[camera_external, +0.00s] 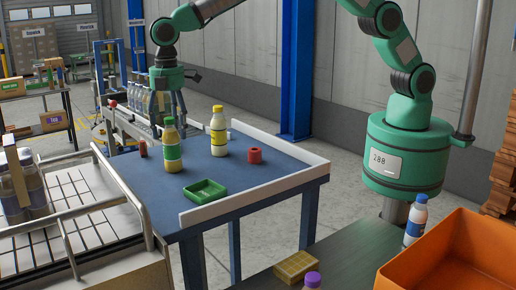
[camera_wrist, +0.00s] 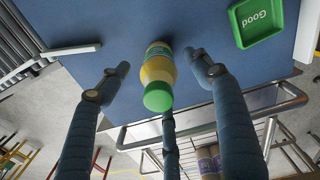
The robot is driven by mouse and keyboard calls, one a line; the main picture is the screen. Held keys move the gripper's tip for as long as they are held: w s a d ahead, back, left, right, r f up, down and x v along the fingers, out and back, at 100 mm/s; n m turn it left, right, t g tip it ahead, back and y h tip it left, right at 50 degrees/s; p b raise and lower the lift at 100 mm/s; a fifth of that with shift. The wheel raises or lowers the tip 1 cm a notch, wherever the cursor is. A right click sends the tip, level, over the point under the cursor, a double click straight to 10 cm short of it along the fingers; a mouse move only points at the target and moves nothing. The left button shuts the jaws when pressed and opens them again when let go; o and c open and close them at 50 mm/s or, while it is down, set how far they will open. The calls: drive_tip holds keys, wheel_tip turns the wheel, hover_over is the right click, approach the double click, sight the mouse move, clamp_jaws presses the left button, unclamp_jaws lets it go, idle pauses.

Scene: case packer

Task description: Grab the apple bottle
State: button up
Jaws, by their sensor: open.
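A bottle with a green cap and yellowish contents (camera_external: 172,148) stands upright on the blue table (camera_external: 235,180); I take it as the apple bottle, though its label text is unreadable. It also shows in the wrist view (camera_wrist: 157,70), between my spread fingers. My gripper (camera_external: 170,112) points down at the bottle, close to its cap in the external view. In the wrist view my gripper (camera_wrist: 157,64) is open, with fingers left and right of the bottle and a third below its cap. I see no clear contact.
A green tray (camera_external: 205,190), marked "Good" in the wrist view (camera_wrist: 257,20), lies in front. A white rail (camera_external: 262,193) edges the table. Clear bottles (camera_external: 140,98) line the conveyor behind.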

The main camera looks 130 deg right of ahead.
sight(172, 143)
drive_tip(key=shift+f, duration=0.1)
drive_tip(key=shift+d+f+p, duration=0.2)
drive_tip(key=shift+f+p, duration=0.35)
drive_tip(key=shift+f, duration=1.95)
drive_tip(key=c, duration=1.5)
